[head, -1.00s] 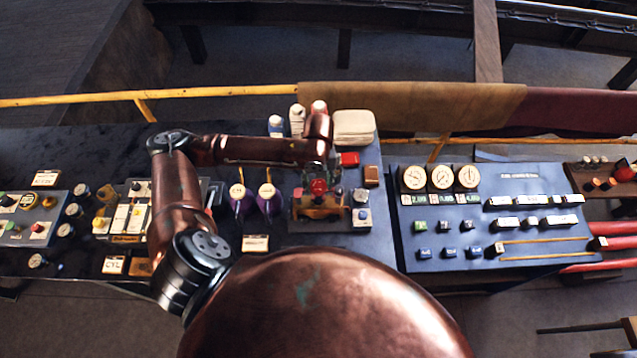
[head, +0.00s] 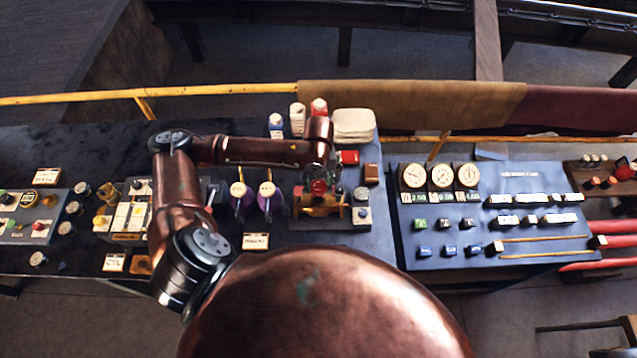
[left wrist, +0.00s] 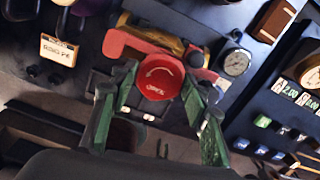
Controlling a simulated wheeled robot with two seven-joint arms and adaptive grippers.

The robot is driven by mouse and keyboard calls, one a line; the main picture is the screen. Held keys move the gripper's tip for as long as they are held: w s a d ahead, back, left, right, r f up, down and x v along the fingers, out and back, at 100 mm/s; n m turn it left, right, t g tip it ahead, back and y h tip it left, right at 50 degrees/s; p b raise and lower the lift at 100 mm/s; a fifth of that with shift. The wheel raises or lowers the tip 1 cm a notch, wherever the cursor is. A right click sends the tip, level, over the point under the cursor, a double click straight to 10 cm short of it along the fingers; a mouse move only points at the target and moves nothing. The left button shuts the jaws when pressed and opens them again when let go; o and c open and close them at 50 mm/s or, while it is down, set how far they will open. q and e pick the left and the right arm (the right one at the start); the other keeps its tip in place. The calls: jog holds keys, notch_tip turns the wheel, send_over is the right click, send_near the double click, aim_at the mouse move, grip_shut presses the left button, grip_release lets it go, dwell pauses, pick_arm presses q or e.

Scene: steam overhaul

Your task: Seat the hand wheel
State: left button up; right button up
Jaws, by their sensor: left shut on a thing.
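The red hand wheel (head: 318,186) is a round red disc with pale marks on its face. It also shows in the left wrist view (left wrist: 158,77), between the green fingers of my left gripper (left wrist: 160,82). The gripper is shut on it. In the head view my left gripper (head: 322,172) is over the brass valve body (head: 322,209) on its dark plate. The brass body (left wrist: 150,38) also shows behind the wheel in the wrist view. The wheel covers its middle, so I cannot tell whether wheel and stem touch. My right gripper is not in view.
A small gauge (head: 360,194) stands right of the valve. Two purple oil cans (head: 238,205) stand left of it. A gauge panel (head: 485,240) is at the right.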

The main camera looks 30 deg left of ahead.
pick_arm(q)
jog(key=shift+f, duration=0.1)
jog(key=o, duration=1.5)
jog(key=o, duration=0.3)
notch_tip(320, 180, up, 5)
jog(key=p, duration=0.5)
jog(key=shift+f+p, duration=0.15)
jog(key=shift+p, duration=0.25)
jog(key=shift+r+p, duration=0.65)
jog(key=shift+r, duration=0.25)
